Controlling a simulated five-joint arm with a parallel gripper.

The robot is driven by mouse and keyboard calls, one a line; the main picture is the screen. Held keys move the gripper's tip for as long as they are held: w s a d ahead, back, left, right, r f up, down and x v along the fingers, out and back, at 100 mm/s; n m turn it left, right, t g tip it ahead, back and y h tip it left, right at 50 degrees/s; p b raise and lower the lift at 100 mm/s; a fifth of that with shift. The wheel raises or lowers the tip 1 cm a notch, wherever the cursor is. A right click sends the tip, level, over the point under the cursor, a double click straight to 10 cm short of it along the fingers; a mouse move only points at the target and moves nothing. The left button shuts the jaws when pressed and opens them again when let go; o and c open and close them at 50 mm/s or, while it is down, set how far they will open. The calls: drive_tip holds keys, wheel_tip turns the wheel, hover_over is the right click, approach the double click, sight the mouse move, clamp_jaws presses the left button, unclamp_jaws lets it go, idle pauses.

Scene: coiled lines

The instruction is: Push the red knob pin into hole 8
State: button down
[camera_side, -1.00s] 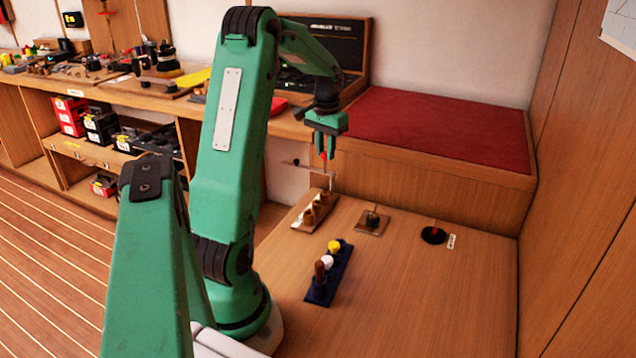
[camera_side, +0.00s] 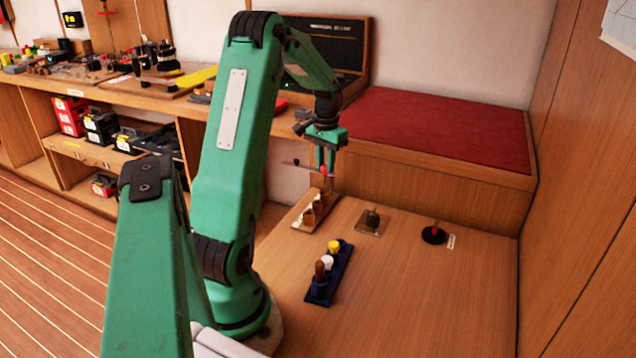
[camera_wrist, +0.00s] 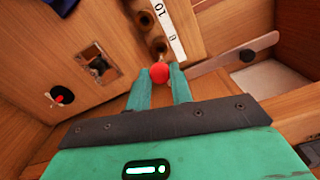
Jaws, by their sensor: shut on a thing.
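My gripper (camera_side: 325,166) is shut on the red knob (camera_side: 324,171) of the pin, above the far end of a wooden hole block (camera_side: 303,219). In the wrist view, the red knob (camera_wrist: 159,73) sits between the two fingertips (camera_wrist: 160,80). Just beyond it, the block shows round holes (camera_wrist: 157,46) beside a white strip (camera_wrist: 167,25) with a "10" and what looks like an "8". The hole beside the "8" is close to the knob. The pin's shank is mostly hidden in the wrist view. I cannot tell whether its tip is in a hole.
A blue rack (camera_side: 319,291) with yellow, white and brown knobs stands nearer. A square plate (camera_side: 371,222) with a dark fitting and a black disc (camera_side: 434,235) with a red knob lie to the right. A grey lever with a black knob (camera_wrist: 262,41) is close by. The front tabletop is clear.

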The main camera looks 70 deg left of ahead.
drive_tip(key=shift+f, duration=0.9)
drive_tip(key=shift+f, duration=2)
idle(0.4)
drive_tip(key=c, duration=0.8)
unclamp_jaws()
drive_tip(key=shift+c, duration=0.2)
drive_tip(key=shift+r, duration=0.1)
drive_tip(key=shift+r, duration=2.45)
drive_tip(key=shift+r, duration=0.15)
